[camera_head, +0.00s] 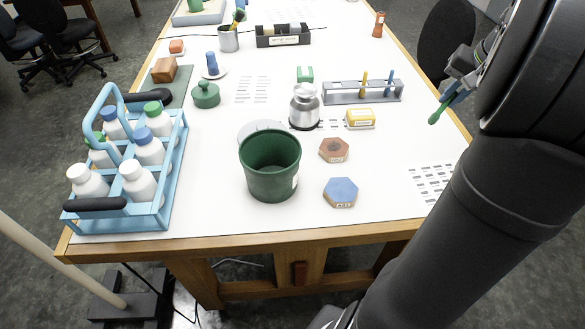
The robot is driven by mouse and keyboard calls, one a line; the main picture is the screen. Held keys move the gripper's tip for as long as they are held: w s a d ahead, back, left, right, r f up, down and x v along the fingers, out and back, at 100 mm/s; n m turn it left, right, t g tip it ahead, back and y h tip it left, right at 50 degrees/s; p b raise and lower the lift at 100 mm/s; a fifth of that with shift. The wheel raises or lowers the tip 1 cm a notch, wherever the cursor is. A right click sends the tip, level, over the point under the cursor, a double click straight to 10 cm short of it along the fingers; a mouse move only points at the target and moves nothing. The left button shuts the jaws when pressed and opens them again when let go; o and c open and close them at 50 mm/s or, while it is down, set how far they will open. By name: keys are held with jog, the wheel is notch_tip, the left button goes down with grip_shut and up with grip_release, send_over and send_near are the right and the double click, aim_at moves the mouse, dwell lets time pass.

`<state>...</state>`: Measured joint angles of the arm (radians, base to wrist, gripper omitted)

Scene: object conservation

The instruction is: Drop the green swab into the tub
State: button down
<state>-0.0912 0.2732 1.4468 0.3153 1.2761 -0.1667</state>
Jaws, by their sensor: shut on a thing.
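The green swab (440,108) is a thin green stick with a thicker tip, hanging at a slant above the right side of the table. My gripper (462,82) is shut on its upper part, at the upper right, partly hidden behind my dark arm. The tub (270,185) is a dark green, round, open-topped container standing upright near the table's front middle. My gripper and the swab are well to the right of the tub and apart from it. The tub's floor is in shadow.
A blue bottle carrier (172,160) stands at the left. A silver weight (305,108), a tube rack (362,94), a yellow box (360,118) and two hexagonal blocks (341,192) (334,150) lie between tub and swab. The table's front right is mostly clear.

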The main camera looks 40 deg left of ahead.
jog(key=s+a+r+n+g, duration=0.1)
jog(key=s+a+r+n, duration=0.2)
jog(key=s+a, duration=0.75)
jog(key=s+a+r+n+g, duration=0.15)
jog(key=s+a+r, duration=0.25)
jog(key=s+a, duration=0.7)
jog(key=s+a+n, duration=0.2)
jog(key=s+n, duration=0.1)
jog(key=s, duration=0.6)
jog(key=shift+d+f, duration=0.15)
jog(key=shift+f, duration=1.1)
jog(key=shift+d+f, duration=0.1)
jog(key=shift+f, duration=1.1)
jog(key=c, duration=1.4)
grip_release()
jog(key=v, duration=1.7)
jog(key=shift+r, duration=0.2)
